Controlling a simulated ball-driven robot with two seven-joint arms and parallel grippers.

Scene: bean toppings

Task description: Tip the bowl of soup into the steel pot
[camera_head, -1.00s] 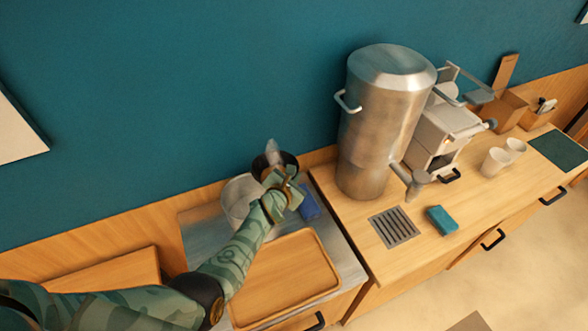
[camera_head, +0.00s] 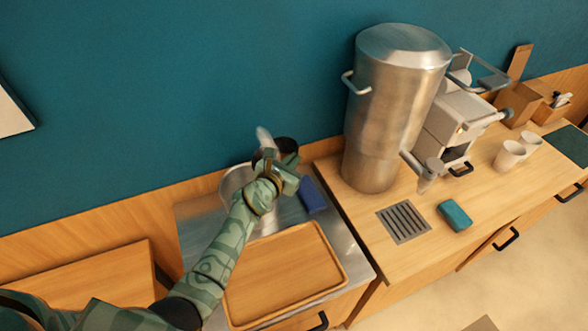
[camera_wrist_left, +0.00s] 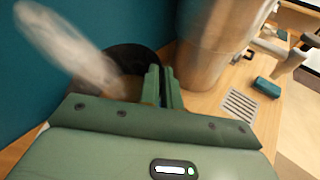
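In the left wrist view the two green fingers (camera_wrist_left: 163,86) are close together at the edge of the dark bowl (camera_wrist_left: 128,57). A pale, blurred, elongated thing (camera_wrist_left: 70,45) sticks out beside the bowl; I cannot tell what it is. The steel pot (camera_head: 234,182) stands upright on the metal counter, partly hidden by my gripper and forearm. The bowl's contents are not visible. My right gripper is not in view.
A wooden tray (camera_head: 335,270) lies in front of the pot. A blue sponge-like block (camera_head: 312,196) lies right of the gripper. A tall metal urn (camera_head: 395,95) stands close on the right, by a drain grate (camera_head: 404,222) and a teal sponge (camera_head: 455,215). The wall is close behind.

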